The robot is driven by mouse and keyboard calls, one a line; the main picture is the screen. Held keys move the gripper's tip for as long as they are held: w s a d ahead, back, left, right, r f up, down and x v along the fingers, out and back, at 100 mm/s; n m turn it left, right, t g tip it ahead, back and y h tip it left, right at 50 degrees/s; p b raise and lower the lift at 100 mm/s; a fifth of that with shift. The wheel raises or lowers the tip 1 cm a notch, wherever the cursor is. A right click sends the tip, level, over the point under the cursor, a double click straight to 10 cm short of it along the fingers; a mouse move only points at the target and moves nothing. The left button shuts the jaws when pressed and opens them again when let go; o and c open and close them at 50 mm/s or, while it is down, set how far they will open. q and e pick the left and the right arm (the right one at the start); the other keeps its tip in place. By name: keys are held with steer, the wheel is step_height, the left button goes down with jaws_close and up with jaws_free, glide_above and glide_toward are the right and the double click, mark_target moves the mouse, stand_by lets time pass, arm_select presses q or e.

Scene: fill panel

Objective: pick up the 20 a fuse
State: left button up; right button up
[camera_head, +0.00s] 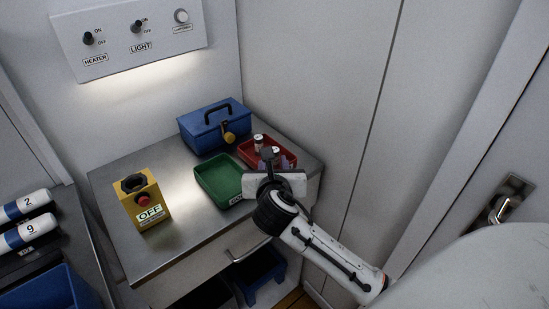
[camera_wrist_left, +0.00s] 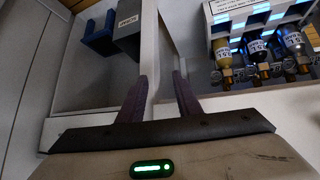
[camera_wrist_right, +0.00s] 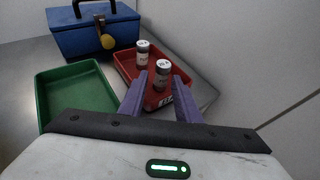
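Two fuses with white labels stand upright in a red tray (camera_wrist_right: 124,62). The farther fuse (camera_wrist_right: 143,50) and the nearer fuse (camera_wrist_right: 163,69) have print too small to read surely, so I cannot tell which is the 20 A one. In the head view they show as the left fuse (camera_head: 258,142) and the right fuse (camera_head: 276,151). My right gripper (camera_wrist_right: 162,82) is open, its purple fingertips on either side of the nearer fuse; I cannot tell whether they touch it. My left gripper (camera_wrist_left: 161,82) is open and empty, away from the tray and outside the head view.
A green tray (camera_head: 207,192) lies left of the red tray on the metal counter (camera_head: 185,238). A blue toolbox (camera_head: 192,134) with a yellow padlock stands behind. A yellow switch box (camera_head: 153,208) stands at the left. A wall rises close on the right.

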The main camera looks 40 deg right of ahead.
steer(key=shift+x, duration=2.75)
steer(key=shift+d+r, duration=0.1)
steer(key=shift+d, duration=0.05)
jaws_close()
